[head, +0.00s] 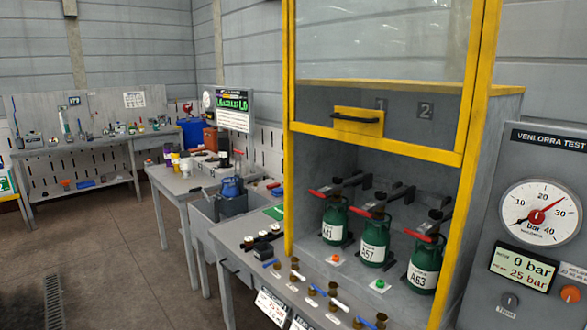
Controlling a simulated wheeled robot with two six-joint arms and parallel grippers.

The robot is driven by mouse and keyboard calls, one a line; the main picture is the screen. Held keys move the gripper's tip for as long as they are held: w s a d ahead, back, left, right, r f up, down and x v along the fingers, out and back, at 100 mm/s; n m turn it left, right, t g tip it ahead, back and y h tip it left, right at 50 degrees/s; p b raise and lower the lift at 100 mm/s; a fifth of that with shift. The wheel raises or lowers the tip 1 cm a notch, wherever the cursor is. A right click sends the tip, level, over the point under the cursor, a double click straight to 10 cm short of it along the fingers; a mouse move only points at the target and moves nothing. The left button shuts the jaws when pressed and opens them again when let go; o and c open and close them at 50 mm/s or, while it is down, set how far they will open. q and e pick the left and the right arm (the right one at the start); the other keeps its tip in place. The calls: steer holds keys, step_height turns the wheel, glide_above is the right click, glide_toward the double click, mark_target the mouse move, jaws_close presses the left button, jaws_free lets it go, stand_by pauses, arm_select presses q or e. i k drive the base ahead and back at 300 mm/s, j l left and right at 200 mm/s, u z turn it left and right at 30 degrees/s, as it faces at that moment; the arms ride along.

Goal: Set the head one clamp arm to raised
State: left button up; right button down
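Three green gas cylinders stand upright in the yellow-framed test cabinet, labelled A41 (333,224), A57 (373,246) and A63 (421,272). A dark arm with a red end lies at the top of each: left (350,184), middle (396,196) and right (437,219). All three look low, close to the cylinder tops. I cannot tell clamp parts from valve parts at this size. Number plates 1 (381,103) and 2 (425,110) are on the back wall above; which arm belongs to head one is unclear. Neither of my grippers is in view.
The cabinet's clear sliding guard (380,40) is raised, with a black handle (357,117), leaving the front open below. An orange button (335,258) and a green button (380,284) are on the front ledge, near small fittings. A gauge panel (540,212) stands right.

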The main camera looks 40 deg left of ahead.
mark_target(334, 189)
steer(key=u, duration=1.05)
steer(key=i+j+u, duration=0.4)
steer(key=i+u, duration=0.15)
steer(key=i, duration=0.3)
steer(key=i+u, duration=0.3)
steer(key=i, duration=0.15)
